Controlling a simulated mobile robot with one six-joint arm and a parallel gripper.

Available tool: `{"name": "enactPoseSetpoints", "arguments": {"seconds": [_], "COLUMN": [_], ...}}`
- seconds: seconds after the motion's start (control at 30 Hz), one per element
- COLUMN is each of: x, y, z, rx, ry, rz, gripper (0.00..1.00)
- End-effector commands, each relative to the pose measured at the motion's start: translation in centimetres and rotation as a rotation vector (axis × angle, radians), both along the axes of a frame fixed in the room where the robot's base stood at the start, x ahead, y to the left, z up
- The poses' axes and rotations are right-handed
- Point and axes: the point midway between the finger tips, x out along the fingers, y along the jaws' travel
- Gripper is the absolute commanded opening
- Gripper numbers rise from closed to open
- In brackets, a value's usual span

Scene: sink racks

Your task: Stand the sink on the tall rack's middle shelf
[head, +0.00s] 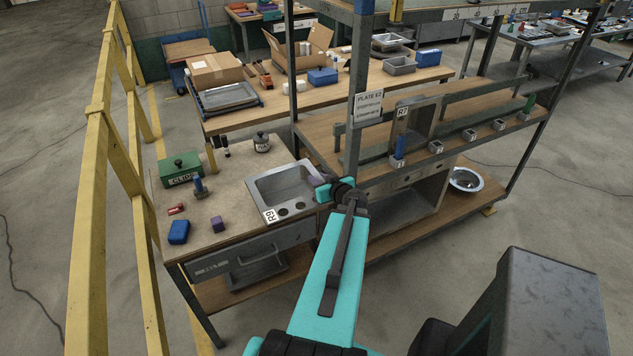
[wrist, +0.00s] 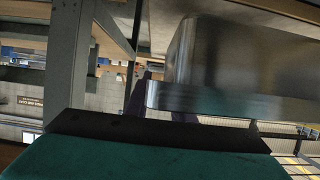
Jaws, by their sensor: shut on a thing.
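The steel sink marked R9 (head: 262,196) is at the right end of the workbench, its open bowl facing up in the head view. My gripper (head: 319,186) is shut on its right rim, close beside the rack's front post. Whether the sink touches the bench top cannot be told. In the wrist view the sink (wrist: 235,65) fills the upper right, its rim and outer wall showing. The tall rack's middle shelf (head: 318,135) lies right of the sink. A steel sink marked R7 (head: 430,118) stands upright on it.
The rack's post (head: 357,110) with a plate sign stands between the sink and the shelf. A rail with several numbered blocks runs along the shelf front. A round basin (head: 466,180) lies on the lower shelf. A green box (head: 180,169) and small items occupy the bench's left.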

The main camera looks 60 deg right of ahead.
Motion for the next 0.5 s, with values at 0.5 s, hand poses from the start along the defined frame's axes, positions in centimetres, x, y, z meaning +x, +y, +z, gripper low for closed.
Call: {"name": "enactPoseSetpoints", "arguments": {"seconds": [0.5], "x": [0.0], "y": [0.0], "z": [2.0], "rx": [0.001], "ry": [-0.006], "rz": [-0.001], "gripper": [0.0]}}
